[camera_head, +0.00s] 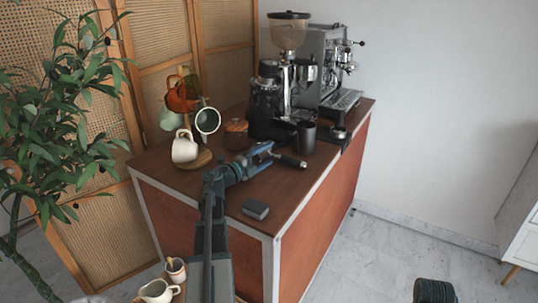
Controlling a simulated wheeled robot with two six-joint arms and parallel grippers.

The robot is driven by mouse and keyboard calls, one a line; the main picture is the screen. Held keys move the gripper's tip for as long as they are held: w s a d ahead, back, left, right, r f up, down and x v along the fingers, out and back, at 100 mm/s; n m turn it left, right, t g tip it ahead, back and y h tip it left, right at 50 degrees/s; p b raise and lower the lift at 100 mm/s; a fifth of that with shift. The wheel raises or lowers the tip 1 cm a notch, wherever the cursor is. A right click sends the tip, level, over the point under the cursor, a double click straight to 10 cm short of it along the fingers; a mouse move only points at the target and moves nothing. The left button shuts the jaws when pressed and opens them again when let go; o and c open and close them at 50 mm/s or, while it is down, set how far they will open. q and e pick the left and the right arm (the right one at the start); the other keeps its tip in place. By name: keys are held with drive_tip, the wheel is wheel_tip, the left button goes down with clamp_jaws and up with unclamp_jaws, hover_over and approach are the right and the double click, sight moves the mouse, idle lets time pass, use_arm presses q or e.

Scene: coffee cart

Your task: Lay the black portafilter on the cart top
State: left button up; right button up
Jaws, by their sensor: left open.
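The black portafilter (291,161) lies on the brown cart top (292,190), its dark handle pointing right and toward the front. My left gripper (268,151) is open at the portafilter's left end, low over the cart top. Its fingers partly hide that end, and I cannot tell whether they touch it.
A dark cup (306,138) and a black grinder (265,108) stand just behind. The espresso machine (325,65) is at the back right. A mug tree with a white mug (185,146) stands left. A small grey block (255,209) lies in front.

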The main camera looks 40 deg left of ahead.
use_arm(q)
drive_tip(key=s, duration=0.4)
drive_tip(key=s+a, duration=0.1)
drive_tip(key=s, duration=0.7)
drive_tip(key=shift+a, duration=0.2)
